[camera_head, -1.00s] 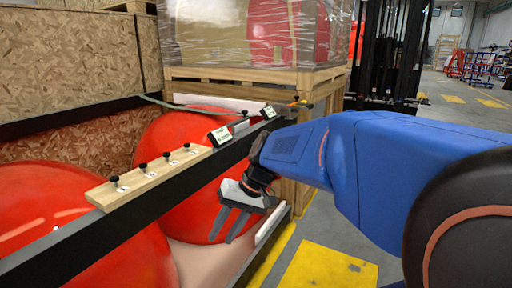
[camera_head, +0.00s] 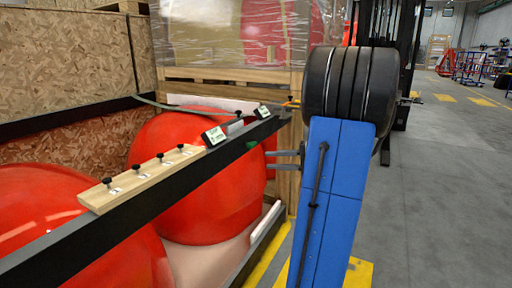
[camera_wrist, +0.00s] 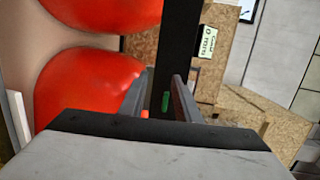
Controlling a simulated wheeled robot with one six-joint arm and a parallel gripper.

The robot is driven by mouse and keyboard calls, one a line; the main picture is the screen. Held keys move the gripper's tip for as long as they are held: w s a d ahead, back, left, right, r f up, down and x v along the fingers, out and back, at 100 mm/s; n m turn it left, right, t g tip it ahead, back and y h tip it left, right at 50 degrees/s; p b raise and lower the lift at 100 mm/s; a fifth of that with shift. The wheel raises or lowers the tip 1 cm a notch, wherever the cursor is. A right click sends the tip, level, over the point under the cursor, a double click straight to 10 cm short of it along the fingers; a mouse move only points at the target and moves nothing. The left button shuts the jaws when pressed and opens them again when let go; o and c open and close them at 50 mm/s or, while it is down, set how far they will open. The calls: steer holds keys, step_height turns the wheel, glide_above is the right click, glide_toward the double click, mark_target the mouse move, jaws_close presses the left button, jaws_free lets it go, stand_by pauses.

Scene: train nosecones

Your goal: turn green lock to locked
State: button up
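The green lock (camera_head: 251,145) is a small green piece on the side of the black beam (camera_head: 180,188), near the beam's far end. In the wrist view the lock (camera_wrist: 165,102) shows between my two fingers, lengthwise along the beam; its exact setting is too small to tell. My gripper (camera_head: 284,160) is just right of the beam, with its fingers pointing left toward the lock. The fingers are parted and empty. In the wrist view my gripper (camera_wrist: 160,95) also stands open, and the lock appears beyond the fingertips, apart from them.
A wooden strip with black knobs (camera_head: 150,180) and small white signs (camera_head: 214,136) sit on the beam. Large red nosecones (camera_head: 205,200) lie behind it. A wrapped pallet load (camera_head: 240,35) stands at the back. Open floor (camera_head: 450,190) is to the right.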

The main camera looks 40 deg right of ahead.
steer(key=s+d+m+t+h, duration=0.2)
steer(key=s+d+t, duration=0.1)
steer(key=d, duration=0.6)
glide_toward(255, 145)
steer(key=x, duration=0.9)
steer(key=shift+a, duration=0.1)
jaws_close()
